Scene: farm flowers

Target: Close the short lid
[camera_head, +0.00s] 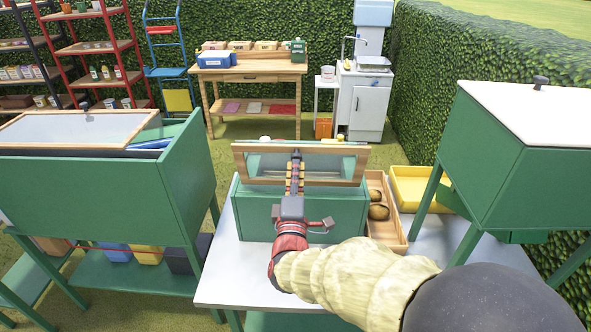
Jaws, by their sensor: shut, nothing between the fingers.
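A green box (342,208) stands on a pale table in the middle. Its small wood-framed lid (336,149) with a pale see-through panel is tilted up at the top of the box, not lying flat. My gripper (296,155) is shut and empty, and points away from me across the middle of this lid. It covers part of the lid's frame and panel. I cannot tell whether the fingertips touch the lid. My arm comes in from the lower right and hides part of the box front.
A larger green planter (85,190) with a framed lid (75,128) stands at left. A white-lidded green box (500,160) stands at right. A wooden tray (397,235) and yellow tray (420,188) sit right of the middle box. The table's (225,277) front left is clear.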

